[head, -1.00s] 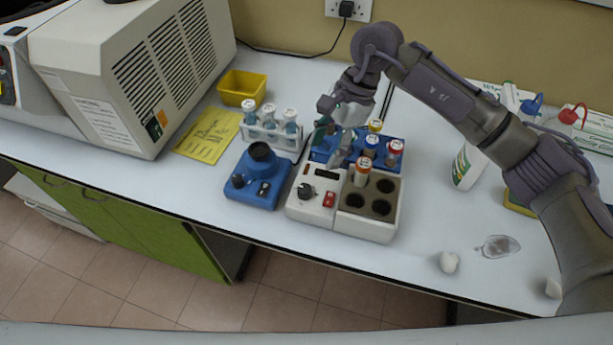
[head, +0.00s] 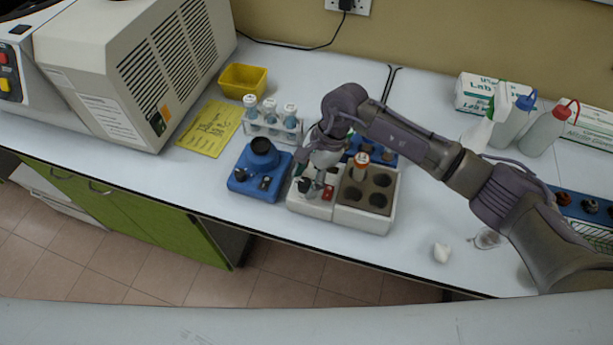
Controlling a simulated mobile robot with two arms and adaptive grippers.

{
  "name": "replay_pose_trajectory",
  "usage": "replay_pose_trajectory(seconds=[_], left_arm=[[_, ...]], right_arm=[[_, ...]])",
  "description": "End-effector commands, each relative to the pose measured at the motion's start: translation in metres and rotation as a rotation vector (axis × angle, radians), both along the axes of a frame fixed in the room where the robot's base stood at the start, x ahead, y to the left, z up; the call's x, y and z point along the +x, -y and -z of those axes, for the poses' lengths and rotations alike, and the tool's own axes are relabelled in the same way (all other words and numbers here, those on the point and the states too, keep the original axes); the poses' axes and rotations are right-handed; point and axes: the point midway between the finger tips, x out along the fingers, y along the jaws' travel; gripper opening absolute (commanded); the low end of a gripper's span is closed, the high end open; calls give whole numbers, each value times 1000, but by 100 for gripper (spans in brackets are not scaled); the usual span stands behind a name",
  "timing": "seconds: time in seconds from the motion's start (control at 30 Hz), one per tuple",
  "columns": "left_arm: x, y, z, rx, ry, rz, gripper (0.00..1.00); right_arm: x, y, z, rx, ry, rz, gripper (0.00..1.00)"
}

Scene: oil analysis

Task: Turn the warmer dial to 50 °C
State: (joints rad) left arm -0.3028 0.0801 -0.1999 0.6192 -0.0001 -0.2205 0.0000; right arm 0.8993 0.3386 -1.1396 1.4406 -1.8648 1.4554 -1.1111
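The warmer (head: 349,219) is a white block heater near the front of the bench. Its grey block on the right has several round wells, with an orange-capped vial (head: 360,165) in a back one. Its control panel on the left bears a dark dial (head: 304,185) and a red switch (head: 328,193). My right gripper (head: 314,182) points down over the panel, with its fingertips at or just above the dial. It covers the small display and part of the dial. Finger gap and contact are too small to make out. My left gripper is not in view.
A blue mixer (head: 258,178) stands close left of the warmer, with a rack of tubes (head: 272,128) behind it. A blue vial rack (head: 384,150) is behind the warmer, partly hidden by my arm. The bench's front edge is close.

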Motion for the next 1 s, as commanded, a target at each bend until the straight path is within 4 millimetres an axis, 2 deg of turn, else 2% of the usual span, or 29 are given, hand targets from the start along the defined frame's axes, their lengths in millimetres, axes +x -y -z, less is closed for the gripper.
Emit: replay_pose_trajectory(seconds=[0.03, 0.3, 0.33, 0.67, 1.0], left_arm=[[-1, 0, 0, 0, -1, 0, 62], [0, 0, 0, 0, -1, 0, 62], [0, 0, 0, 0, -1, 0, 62], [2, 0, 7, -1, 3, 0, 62], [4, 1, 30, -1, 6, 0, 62]], right_arm=[[0, 0, 0, 0, 0, 0, 47], [0, 0, -1, 0, 1, 0, 2], [0, 0, -1, 0, 1, 0, 0], [0, 1, 1, 0, 3, 54, 0], [-1, 2, 3, 1, 5, 297, 0]])
